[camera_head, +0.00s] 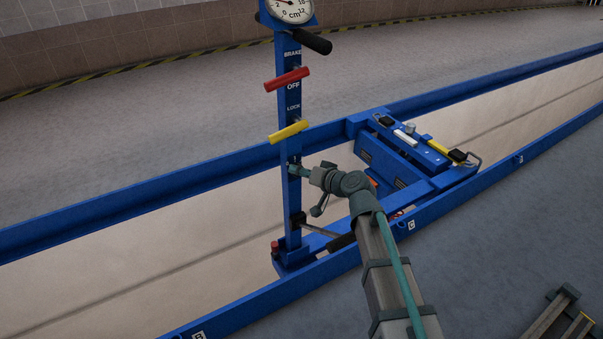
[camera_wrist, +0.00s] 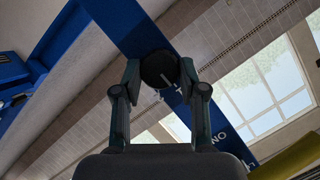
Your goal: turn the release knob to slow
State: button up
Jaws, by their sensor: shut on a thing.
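The release knob (camera_wrist: 152,72) is round and black with a white pointer line. In the wrist view it sits on the face of the blue post (camera_wrist: 195,105), and the line slants from upper left to lower right. My gripper (camera_wrist: 159,74) has one finger on each side of the knob and is shut on it. In the head view my gripper (camera_head: 297,170) meets the blue post (camera_head: 291,205) below the yellow lever and hides most of the knob. I cannot read any speed marks around the knob.
A yellow lever (camera_head: 289,132) and a red lever (camera_head: 287,79) stick out of the post above my gripper. A dial gauge (camera_head: 291,8) tops the post, with a black handle (camera_head: 312,41) below. The blue jack carriage (camera_head: 405,150) lies right, between blue rails.

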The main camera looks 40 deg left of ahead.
dwell(0.4)
jog(key=o, duration=1.1)
jog(key=shift+o, duration=0.2)
jog(key=v, duration=1.2)
jog(key=shift+w, duration=0.1)
